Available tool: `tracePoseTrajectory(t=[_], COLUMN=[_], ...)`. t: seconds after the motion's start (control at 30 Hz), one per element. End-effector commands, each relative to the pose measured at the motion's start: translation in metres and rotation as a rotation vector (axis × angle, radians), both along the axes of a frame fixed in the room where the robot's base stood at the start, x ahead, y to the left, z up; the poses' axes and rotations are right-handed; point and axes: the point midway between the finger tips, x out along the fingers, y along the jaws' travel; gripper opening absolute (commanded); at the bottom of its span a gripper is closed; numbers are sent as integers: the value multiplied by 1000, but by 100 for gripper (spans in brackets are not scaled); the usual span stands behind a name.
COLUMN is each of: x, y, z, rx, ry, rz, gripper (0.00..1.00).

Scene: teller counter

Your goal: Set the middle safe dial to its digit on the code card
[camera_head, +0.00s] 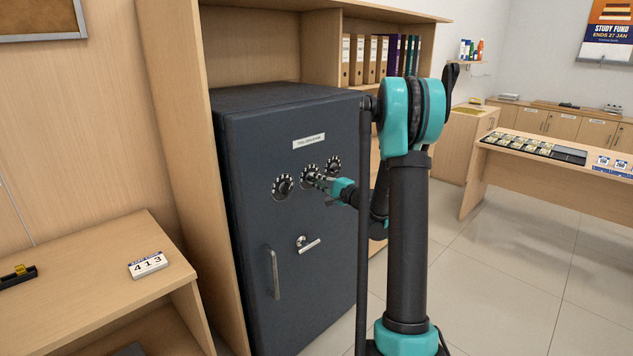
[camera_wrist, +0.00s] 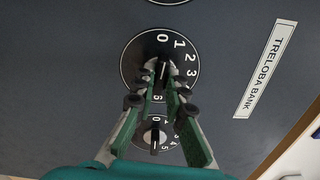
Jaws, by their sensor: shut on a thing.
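The dark safe (camera_head: 245,215) has a row of three black dials with white digits. The middle dial (camera_head: 308,171) is mostly clear of my arm in the head view. In the wrist view, the fingers of my gripper (camera_wrist: 163,85) are closed on the knob of the middle dial (camera_wrist: 136,61). Its 0, 1, 2 and 3 are readable; fingers cover part of its digits, and I cannot tell its setting. The left dial (camera_head: 283,187) and right dial (camera_head: 333,164) flank it. The code card (camera_head: 148,264) reads 413 and lies on the wooden counter.
The wooden counter (camera_head: 95,290) is at left. A desk (camera_head: 540,155) with trays stands at right. Open floor lies between.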

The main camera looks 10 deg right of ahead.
Motion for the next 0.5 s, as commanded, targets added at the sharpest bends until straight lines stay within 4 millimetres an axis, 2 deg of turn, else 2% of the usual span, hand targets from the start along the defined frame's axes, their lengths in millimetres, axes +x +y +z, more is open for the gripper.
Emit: tracePoseTrajectory(t=[0.5], x=[0], y=[-1], z=[0], rx=[252], ry=[185], rz=[-2], gripper=[0])
